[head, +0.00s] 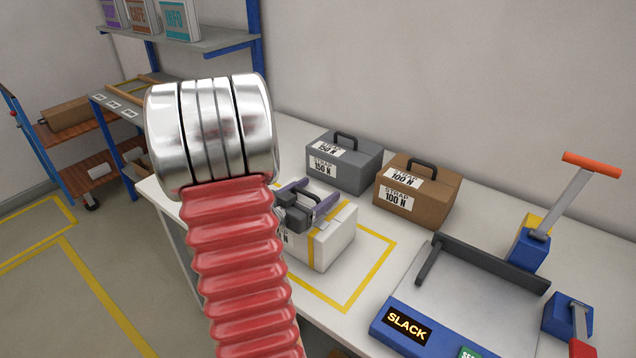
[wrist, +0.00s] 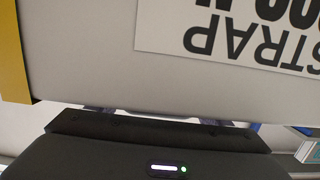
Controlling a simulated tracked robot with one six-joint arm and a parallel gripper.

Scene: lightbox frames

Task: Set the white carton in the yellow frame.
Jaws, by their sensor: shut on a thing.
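The white carton (head: 335,240) has a yellow strap and a label. In the head view it is at the yellow frame (head: 363,288), a taped outline on the white table. Its visible lower corner appears inside the outline, but I cannot tell whether it rests on the table or hangs just above it. My gripper (head: 312,200) is at the carton's top and shut on it; my arm hides the carton's left side and part of the frame. In the wrist view the carton's labelled face (wrist: 120,75) fills the upper part, with the yellow strap at left.
Behind the frame stand a grey case (head: 345,165) and a brown case (head: 418,192), both with handles. To the right is a blue-edged device with a SLACK display (head: 408,327) and an orange-handled lever (head: 590,165). Shelves and a cart stand at left.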

